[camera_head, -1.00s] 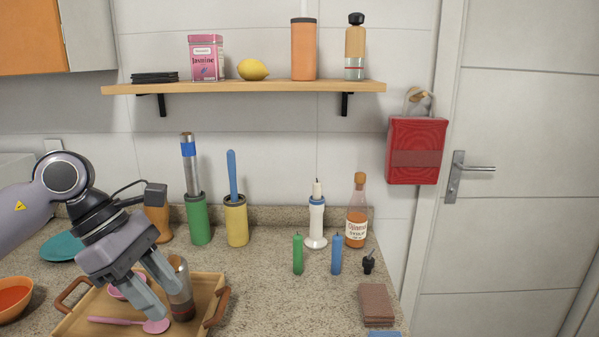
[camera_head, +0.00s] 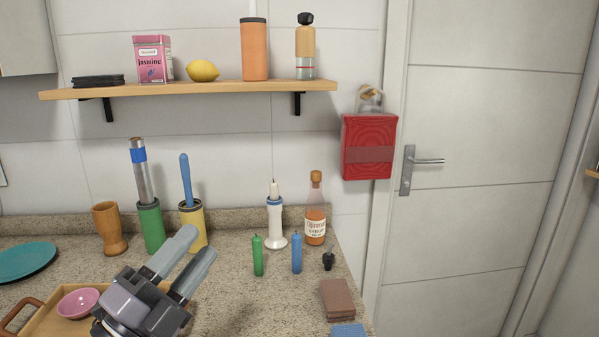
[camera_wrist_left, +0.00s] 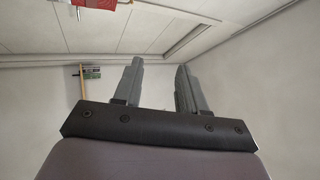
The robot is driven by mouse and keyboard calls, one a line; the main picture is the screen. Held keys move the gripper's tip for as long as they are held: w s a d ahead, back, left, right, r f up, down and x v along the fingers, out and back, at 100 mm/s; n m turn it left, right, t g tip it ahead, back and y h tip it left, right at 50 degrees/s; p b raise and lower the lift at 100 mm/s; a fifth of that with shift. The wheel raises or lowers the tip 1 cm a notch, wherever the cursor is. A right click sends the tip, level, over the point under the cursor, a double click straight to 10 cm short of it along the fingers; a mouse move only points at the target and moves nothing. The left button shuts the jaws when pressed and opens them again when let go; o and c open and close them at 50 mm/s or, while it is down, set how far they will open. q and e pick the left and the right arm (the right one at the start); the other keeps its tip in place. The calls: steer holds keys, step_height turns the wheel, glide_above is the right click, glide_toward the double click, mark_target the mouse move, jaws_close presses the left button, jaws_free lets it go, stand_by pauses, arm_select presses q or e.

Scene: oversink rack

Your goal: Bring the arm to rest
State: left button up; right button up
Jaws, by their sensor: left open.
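My left gripper (camera_head: 190,262) is at the lower left of the head view, above the right part of the wooden tray, with its fingers pointing up and to the right. It is open, and nothing is between its fingers. In the left wrist view its two fingers (camera_wrist_left: 157,88) stand apart against the wall and door, holding nothing. My right gripper is in neither view.
The tray (camera_head: 45,322) with a pink bowl (camera_head: 77,302) lies under my gripper. Green (camera_head: 151,228) and yellow (camera_head: 193,225) holders stand behind it. Candles (camera_head: 257,256) and a syrup bottle (camera_head: 315,215) stand to the right. A shelf (camera_head: 200,88) hangs above. Open counter lies between gripper and candles.

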arm_select(q)
steer(key=s+a+f+n+g+y, duration=0.2)
steer(key=a+f+n+g+y, duration=0.15)
steer(key=f+n+y, duration=0.4)
steer(key=s+a+f+n+g+y, duration=0.2)
steer(key=a+f+n+y, duration=0.3)
steer(key=f+n, duration=0.5)
steer(key=s+f+n+g, duration=0.4)
steer(key=s+f+g, duration=0.85)
steer(key=s, duration=0.65)
steer(key=w+d+f+t+h+b, duration=0.1)
steer(key=w+f+t+b, duration=0.1)
steer(key=f, duration=0.6)
steer(key=w+d+f+t+h+b, duration=0.1)
steer(key=w+f+t+b, duration=0.1)
steer(key=w+f+t, duration=0.2)
steer(key=shift+w+d+f+t+b, duration=0.35)
steer(key=shift+f+t, duration=1.15)
steer(key=shift+f, duration=0.35)
steer(key=shift+s+a, duration=0.1)
steer(key=shift+s, duration=0.05)
